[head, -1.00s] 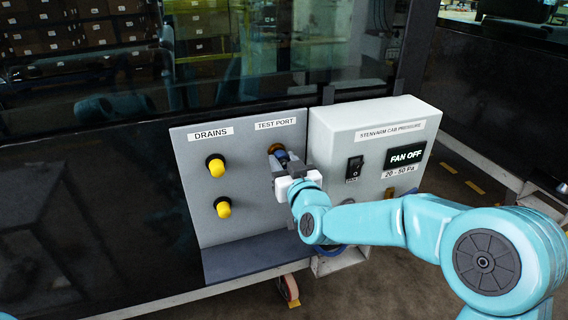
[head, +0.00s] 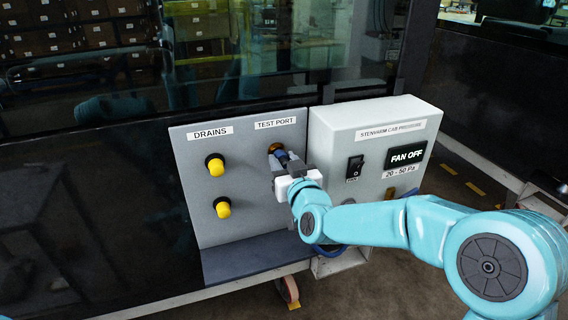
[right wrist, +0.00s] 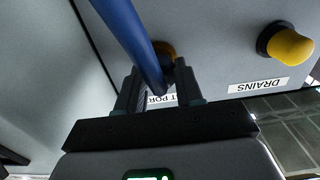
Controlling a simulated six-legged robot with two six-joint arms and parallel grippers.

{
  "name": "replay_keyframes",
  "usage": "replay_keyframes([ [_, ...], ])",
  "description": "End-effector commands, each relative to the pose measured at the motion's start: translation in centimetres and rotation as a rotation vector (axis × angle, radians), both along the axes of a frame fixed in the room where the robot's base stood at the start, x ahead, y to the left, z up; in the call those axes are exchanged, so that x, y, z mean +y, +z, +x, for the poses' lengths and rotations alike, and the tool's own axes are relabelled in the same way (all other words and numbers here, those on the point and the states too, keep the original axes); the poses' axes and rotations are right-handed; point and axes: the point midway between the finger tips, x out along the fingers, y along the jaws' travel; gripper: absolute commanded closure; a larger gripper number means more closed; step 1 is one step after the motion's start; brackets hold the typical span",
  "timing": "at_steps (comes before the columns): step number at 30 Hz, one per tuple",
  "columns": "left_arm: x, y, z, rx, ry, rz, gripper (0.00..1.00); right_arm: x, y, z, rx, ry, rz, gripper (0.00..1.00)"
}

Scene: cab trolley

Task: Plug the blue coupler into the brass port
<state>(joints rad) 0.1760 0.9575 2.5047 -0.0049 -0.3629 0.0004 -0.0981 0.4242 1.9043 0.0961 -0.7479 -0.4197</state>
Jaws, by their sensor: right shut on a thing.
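The brass port (head: 275,148) is on the grey panel under the TEST PORT label, and its ring shows above my right gripper. My right gripper (head: 283,162) is at the port, shut on the blue coupler (head: 281,155). Only a small part of the coupler shows there. In the right wrist view a blue hose (right wrist: 130,35) runs between the gripper's fingers (right wrist: 158,92), and part of the brass port (right wrist: 164,48) shows behind it. I cannot tell whether the coupler is seated in the port. My left gripper is not in view.
Two yellow-capped drains (head: 216,167) sit left of the port. A white fan box (head: 375,130) with a black switch (head: 354,167) and a FAN OFF display stands close to the right. A grey ledge (head: 255,252) juts out below the panel.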

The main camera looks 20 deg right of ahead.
Motion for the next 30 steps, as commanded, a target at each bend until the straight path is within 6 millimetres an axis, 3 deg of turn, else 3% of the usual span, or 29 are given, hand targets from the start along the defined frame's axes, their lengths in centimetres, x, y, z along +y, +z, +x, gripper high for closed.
replay_keyframes([
  [30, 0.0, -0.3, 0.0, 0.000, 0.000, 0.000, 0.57, 0.0, 0.0, 1.0, -0.002, -0.001, 0.000, 1.00],
])
